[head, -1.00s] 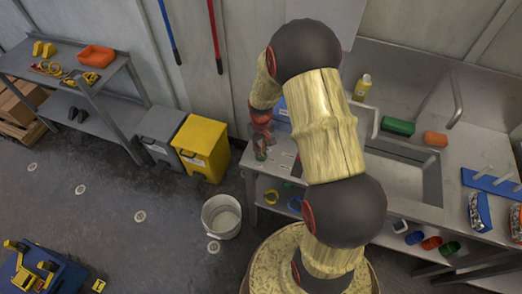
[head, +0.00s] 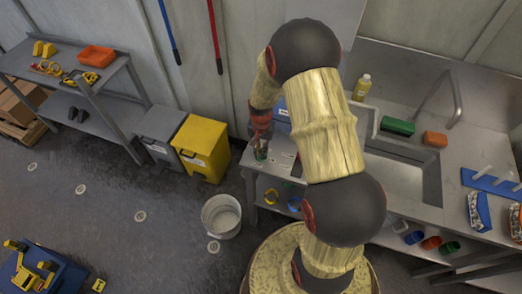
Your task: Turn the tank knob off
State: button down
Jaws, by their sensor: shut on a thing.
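My gripper (head: 259,151) is at the left end of the steel sink counter (head: 253,183), low over its top. It is small in the head view and partly dark. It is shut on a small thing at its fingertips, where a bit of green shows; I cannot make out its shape. No tank or knob can be clearly told apart. A blue box-like thing (head: 282,115) stands just right of my gripper, partly hidden by my arm.
A yellow bin (head: 205,145) and a grey bin (head: 158,135) stand left of the counter. A white bucket (head: 221,215) is on the floor in front.

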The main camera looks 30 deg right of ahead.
aim_at(261, 152)
jog(key=shift+m, duration=0.4)
jog(key=c, duration=1.9)
grip_release()
jog(key=shift+r, duration=0.1)
notch_tip(261, 152, up, 12)
jog(key=shift+f, duration=0.1)
